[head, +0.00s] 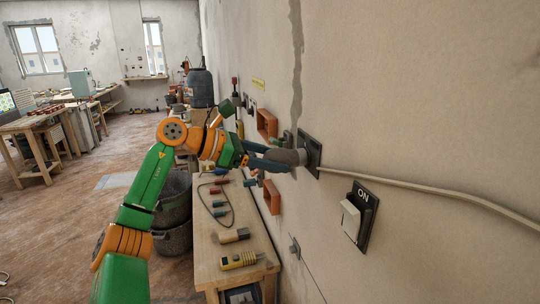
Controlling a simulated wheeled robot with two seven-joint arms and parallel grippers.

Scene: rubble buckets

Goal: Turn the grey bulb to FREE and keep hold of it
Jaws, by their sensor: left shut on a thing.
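The grey bulb (291,157) sticks out from a dark plate (312,152) on the wall, right of the picture's middle. My left gripper (277,160) reaches it from the left, with its dark fingers shut on the bulb. The fingers and wrist hide part of the bulb's near end. No FREE mark can be read on the plate, so I cannot tell how the bulb is turned. My right gripper is not in view.
A switch (350,218) marked ON sits on the wall at lower right. A cable (420,181) runs right from the plate. Orange boxes (271,196) hang on the wall.

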